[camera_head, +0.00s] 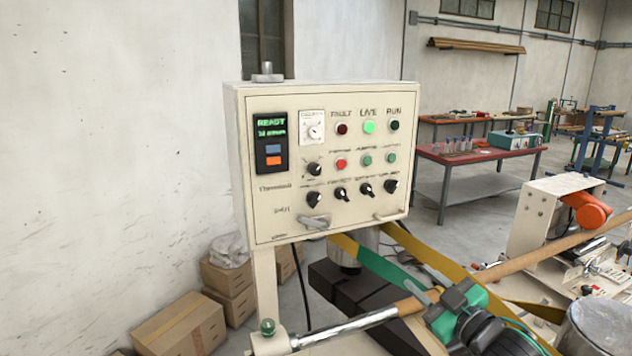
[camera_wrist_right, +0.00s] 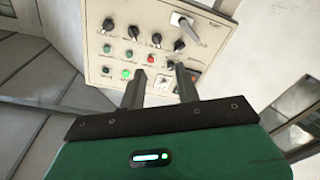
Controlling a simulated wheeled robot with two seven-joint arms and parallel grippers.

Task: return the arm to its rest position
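My right gripper (camera_head: 420,297) is in the lower right of the head view, in front of and below the cream control panel (camera_head: 290,215). In the right wrist view its two grey fingers (camera_wrist_right: 160,78) stand apart with nothing between them, so it is open and empty. The fingers point toward the control panel (camera_wrist_right: 205,50), which looks upside down there; I see no clear contact with it. The panel's display (camera_head: 271,142) reads READY, and the LIVE lamp (camera_head: 369,127) glows green. My left gripper is in neither view.
A brown tube (camera_head: 545,255) and yellow and green belts (camera_head: 375,262) run behind my right gripper. The machine with an orange motor (camera_head: 590,210) stands at the right. Cardboard boxes (camera_head: 180,325) sit at lower left. A red-topped table (camera_head: 480,150) stands farther back.

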